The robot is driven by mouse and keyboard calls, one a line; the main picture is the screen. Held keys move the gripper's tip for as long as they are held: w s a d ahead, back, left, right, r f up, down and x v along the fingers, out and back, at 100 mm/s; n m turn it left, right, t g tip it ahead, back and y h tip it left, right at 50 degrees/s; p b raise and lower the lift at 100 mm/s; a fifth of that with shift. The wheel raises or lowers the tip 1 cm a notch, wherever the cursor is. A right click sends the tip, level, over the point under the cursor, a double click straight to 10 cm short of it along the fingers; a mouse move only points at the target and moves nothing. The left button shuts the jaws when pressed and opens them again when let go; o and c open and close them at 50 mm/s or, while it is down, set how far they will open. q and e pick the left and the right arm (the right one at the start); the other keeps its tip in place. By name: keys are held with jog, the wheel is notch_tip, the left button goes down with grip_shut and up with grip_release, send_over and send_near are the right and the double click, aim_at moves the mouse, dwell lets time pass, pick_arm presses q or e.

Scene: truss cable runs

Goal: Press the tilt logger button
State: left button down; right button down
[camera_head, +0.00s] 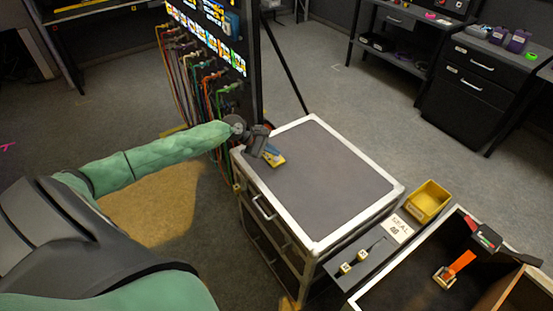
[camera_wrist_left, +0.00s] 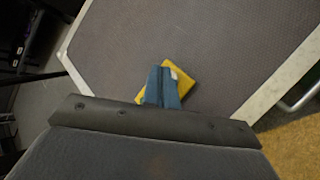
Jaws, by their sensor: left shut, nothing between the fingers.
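A small yellow block, which looks like the tilt logger (camera_head: 278,160), lies on the dark top of the case cart (camera_head: 325,185), near its far left corner. In the left wrist view the yellow block (camera_wrist_left: 181,76) shows partly behind the fingers, with a small pale spot near the fingertips that may be its button (camera_wrist_left: 174,73). My left gripper (camera_head: 271,150) has blue fingers, shut and empty, over the block. In the left wrist view the fingertips (camera_wrist_left: 163,70) overlap the block. I cannot tell whether they touch it. My right gripper is not in view.
A rack panel with hanging coloured cables (camera_head: 205,85) stands left of the cart. A yellow bin (camera_head: 428,201), a "SEAL" card (camera_head: 397,229) and an open dark box (camera_head: 385,289) are at the lower right. The rest of the cart top is clear.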

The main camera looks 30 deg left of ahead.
pick_arm(q)
jog(key=shift+f+p, duration=0.25)
jog(key=shift+p, duration=0.1)
jog(key=shift+f, duration=0.15)
jog(key=shift+f, duration=0.5)
dwell(0.8)
jog(key=shift+r, duration=0.1)
jog(key=shift+r+p, duration=0.85)
jog(key=shift+p, duration=0.4)
notch_tip(320, 180, up, 5)
jog(key=p, duration=0.5)
